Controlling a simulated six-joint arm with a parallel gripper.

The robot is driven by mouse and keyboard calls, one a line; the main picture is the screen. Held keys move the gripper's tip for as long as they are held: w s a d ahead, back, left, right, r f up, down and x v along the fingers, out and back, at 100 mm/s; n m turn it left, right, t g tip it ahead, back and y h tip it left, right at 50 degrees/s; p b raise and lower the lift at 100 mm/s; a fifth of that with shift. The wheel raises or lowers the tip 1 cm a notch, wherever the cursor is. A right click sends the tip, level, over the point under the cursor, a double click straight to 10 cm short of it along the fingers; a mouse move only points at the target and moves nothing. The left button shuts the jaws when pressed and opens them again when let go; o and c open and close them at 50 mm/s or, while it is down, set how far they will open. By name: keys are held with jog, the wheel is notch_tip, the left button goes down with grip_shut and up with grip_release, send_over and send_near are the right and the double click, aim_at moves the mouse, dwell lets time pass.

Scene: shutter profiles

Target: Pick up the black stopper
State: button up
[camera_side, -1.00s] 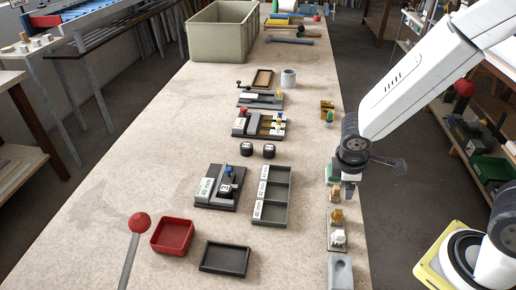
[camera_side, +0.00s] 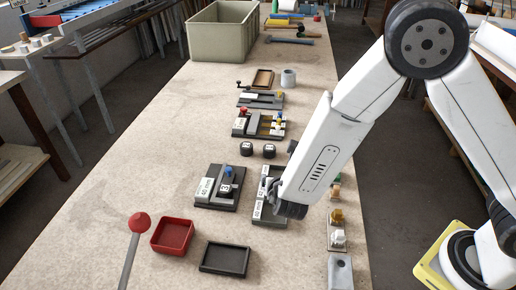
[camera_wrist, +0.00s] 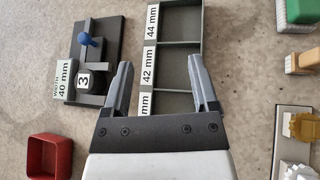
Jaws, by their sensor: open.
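A black rounded piece with a white "3" label (camera_side: 225,190) sits on a dark fixture plate marked 40 mm (camera_side: 205,192), beside a blue knob. It also shows in the wrist view (camera_wrist: 90,82), left of my fingers. Two similar black pieces stand apart on the table behind, one at the left (camera_side: 246,148) and one at the right (camera_side: 269,151). I cannot tell which is called the stopper. My gripper (camera_wrist: 162,63) is open and empty, above the grey three-compartment tray (camera_wrist: 178,103), to the right of the fixture. In the side view my arm partly hides that tray.
A red square tray (camera_side: 172,236) and a dark shallow tray (camera_side: 225,259) lie in front. Further fixtures (camera_side: 259,125) and a large green-grey bin (camera_side: 222,30) are behind. The table's left side is clear.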

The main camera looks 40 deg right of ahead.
aim_at(225, 189)
jog(key=a+n+t+y, duration=0.1)
jog(key=a+n, duration=0.1)
jog(key=a, duration=0.1)
jog(key=w+a+f+n+t+y, duration=0.1)
jog(key=a+n+y, duration=0.1)
jog(key=a, duration=0.2)
jog(key=a+f+n+t+y, duration=0.1)
jog(key=a+n, duration=0.2)
jog(key=shift+w+a+t+y, duration=0.15)
jog(key=shift+w+t+y, duration=0.1)
jog(key=shift+t+y, duration=0.05)
jog(key=shift+x, duration=1.35)
jog(key=shift+w+f, duration=0.1)
jog(key=shift+x, duration=2.45)
grip_shut()
